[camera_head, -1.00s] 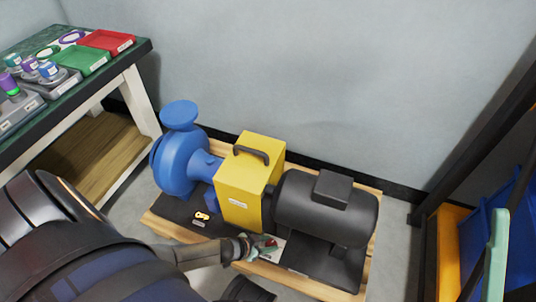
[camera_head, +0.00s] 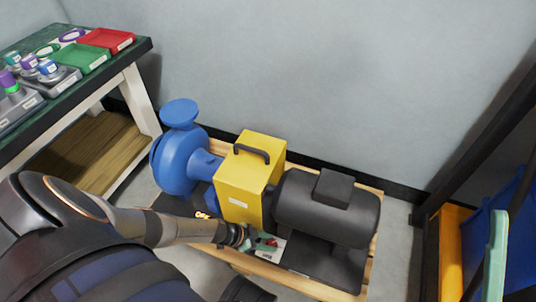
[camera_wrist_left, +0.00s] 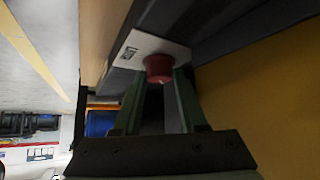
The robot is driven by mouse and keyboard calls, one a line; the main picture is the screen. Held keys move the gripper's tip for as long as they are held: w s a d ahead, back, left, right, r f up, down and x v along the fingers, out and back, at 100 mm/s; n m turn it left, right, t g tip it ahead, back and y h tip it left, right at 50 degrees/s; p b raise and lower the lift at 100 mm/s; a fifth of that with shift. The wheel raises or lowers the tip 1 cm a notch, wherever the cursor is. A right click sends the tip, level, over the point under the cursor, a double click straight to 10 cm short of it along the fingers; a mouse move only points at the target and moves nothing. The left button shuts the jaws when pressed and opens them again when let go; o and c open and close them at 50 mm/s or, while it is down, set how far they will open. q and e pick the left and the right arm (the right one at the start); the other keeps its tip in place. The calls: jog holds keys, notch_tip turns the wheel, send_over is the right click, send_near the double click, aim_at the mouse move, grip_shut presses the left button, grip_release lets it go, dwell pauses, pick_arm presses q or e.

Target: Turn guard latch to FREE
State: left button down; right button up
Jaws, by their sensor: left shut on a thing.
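The guard latch has a red knob (camera_wrist_left: 158,68) on a white label plate (camera_wrist_left: 135,52). The knob sits between the green fingertips of my left gripper (camera_wrist_left: 160,85) in the left wrist view. In the head view my left gripper (camera_head: 255,243) is shut on the red knob (camera_head: 271,242), just below the yellow guard (camera_head: 240,195). The plate (camera_head: 272,250) lies on the dark base in front of the black motor (camera_head: 330,208). The writing on the plate is too small to read. My right gripper does not show clearly.
A blue pump (camera_head: 178,160) stands left of the guard on a wooden pallet (camera_head: 300,284). A bench (camera_head: 130,48) with red and green trays is at the upper left. A dark rack post (camera_head: 478,120) and a yellow beam (camera_head: 449,250) stand at the right.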

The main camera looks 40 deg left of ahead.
pick_arm(q)
jog(key=shift+d, duration=0.1)
jog(key=c, duration=0.7)
grip_release()
jog(key=shift+c, duration=0.2)
